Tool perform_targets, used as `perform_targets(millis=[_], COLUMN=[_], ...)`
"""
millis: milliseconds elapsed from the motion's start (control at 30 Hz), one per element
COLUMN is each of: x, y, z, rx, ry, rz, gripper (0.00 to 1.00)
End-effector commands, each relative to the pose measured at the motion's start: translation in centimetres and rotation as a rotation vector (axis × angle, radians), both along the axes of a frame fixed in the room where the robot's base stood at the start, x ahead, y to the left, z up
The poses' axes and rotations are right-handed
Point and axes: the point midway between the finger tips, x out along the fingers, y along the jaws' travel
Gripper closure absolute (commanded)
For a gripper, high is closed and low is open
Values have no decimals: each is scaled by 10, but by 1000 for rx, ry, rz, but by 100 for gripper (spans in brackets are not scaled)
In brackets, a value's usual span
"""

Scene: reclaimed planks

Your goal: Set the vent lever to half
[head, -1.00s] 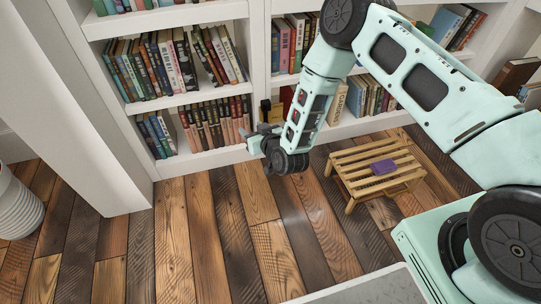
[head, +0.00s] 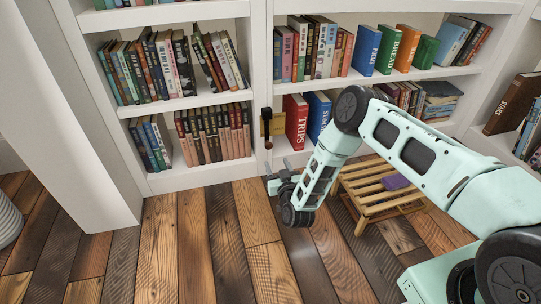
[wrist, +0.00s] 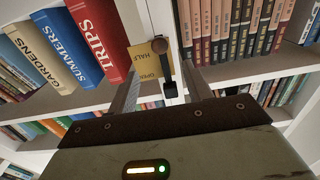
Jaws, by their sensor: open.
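The vent lever (head: 268,129) is a dark bar with a round brown knob, on the white upright between two bookcase bays. In the head view it hangs down, knob lowest. A yellow plate (head: 277,123) is beside it. In the wrist view the lever (wrist: 164,66) runs from a dark block to its knob, and the plate (wrist: 143,62) reads HALF and OPEN. My gripper (head: 274,183) is open and empty, below the lever in the head view. In the wrist view, the lever appears between the fingertips of my gripper (wrist: 158,69), with no contact visible.
A red TRIPS book (head: 295,122) and a blue book (head: 319,115) stand right of the plate. A slatted wooden stool (head: 367,187) with a purple object (head: 396,182) stands right of my gripper. The plank floor (head: 200,245) at front left is clear.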

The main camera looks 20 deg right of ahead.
Motion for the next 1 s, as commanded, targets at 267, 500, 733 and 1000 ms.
perform_targets(millis=[267,500,733,1000], x=[57,88,95,94], y=[-1,0,0,0], z=[-4,-2,0,0], rx=[0,1,0,0], ry=[-3,-1,1,1], rz=[-2,0,0,0], gripper=[50,50,50,75])
